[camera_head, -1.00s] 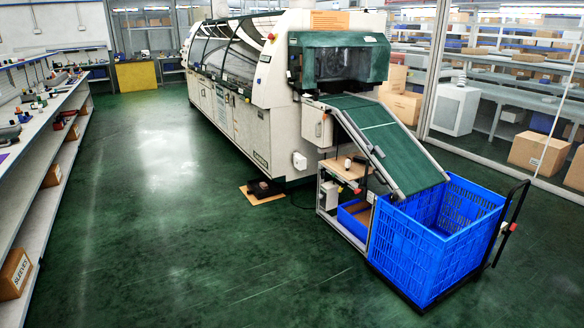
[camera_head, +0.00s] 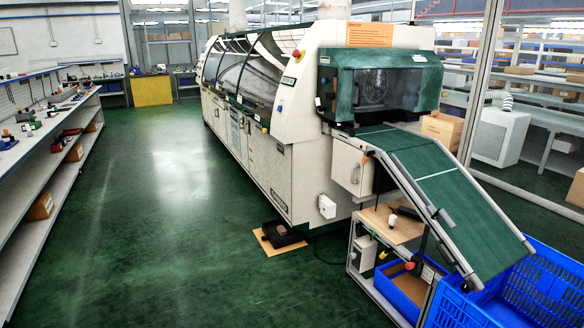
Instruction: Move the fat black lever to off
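The large cream wave solder machine (camera_head: 262,152) stands in the middle, with a green hood (camera_head: 390,62) at its near end. A pale control box (camera_head: 348,166) is fixed to its side under the hood, with a small dark mark on its face. A small white box (camera_head: 327,206) sits lower on the machine's side panel. I cannot make out a fat black lever for certain at this size. Neither of my grippers is in view.
A green sloping conveyor (camera_head: 455,190) runs down to a blue crate (camera_head: 545,285) at the lower right. A small wooden-topped stand (camera_head: 392,225) is under it. A dark object (camera_head: 283,235) lies on a board on the floor. Shelves (camera_head: 60,170) line the left; the green floor between is clear.

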